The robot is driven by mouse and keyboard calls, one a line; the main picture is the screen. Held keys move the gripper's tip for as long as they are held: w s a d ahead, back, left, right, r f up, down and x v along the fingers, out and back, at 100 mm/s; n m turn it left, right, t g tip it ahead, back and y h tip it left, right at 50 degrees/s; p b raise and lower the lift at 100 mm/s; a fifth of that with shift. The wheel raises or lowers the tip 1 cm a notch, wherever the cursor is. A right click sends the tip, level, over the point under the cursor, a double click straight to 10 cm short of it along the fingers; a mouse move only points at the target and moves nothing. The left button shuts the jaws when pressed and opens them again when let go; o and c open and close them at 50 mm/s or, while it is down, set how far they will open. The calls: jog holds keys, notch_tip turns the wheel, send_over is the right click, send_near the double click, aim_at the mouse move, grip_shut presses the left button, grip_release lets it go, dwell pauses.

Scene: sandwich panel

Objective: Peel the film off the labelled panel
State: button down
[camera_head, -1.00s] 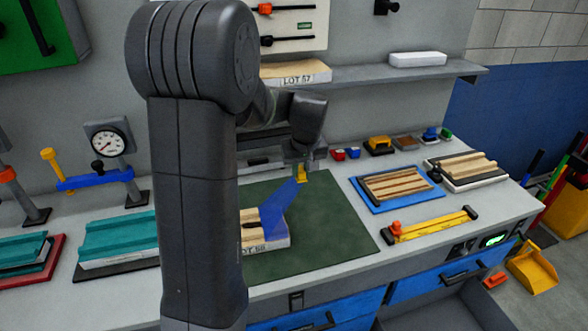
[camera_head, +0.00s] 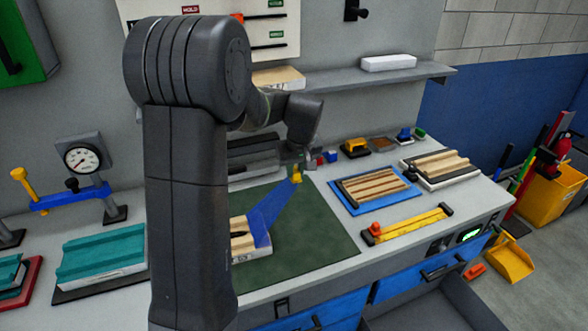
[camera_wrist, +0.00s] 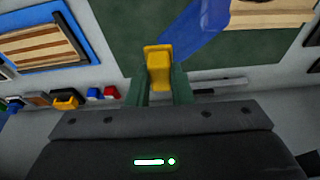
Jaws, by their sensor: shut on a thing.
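The panel (camera_head: 240,247) lies on the green mat, partly hidden behind my arm. It has a pale wooden face with a dark mark; its front label is mostly hidden now. A translucent blue film (camera_head: 272,212) rises from its right end as a slanted strip, ending in a yellow tab (camera_head: 297,177). My gripper (camera_head: 297,168) is shut on this tab, above the mat and to the upper right of the panel. In the wrist view the tab (camera_wrist: 158,68) sits between the fingers, with the film (camera_wrist: 200,35) running to the panel (camera_wrist: 270,13).
The green mat (camera_head: 310,230) has free room right of the panel. A blue tray (camera_head: 345,200) with a striped wooden panel and a yellow bar tool (camera_head: 408,226) lie to the right. Teal panels (camera_head: 100,250) and a gauge stand (camera_head: 83,158) are at left. A shelf (camera_head: 420,73) is above.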

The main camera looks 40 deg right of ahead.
jog(key=s+d+r+p, duration=0.1)
jog(key=s+d+r, duration=0.2)
jog(key=d, duration=0.6)
jog(key=shift+r, duration=1)
dwell(0.4)
jog(key=shift+s, duration=0.1)
dwell(0.4)
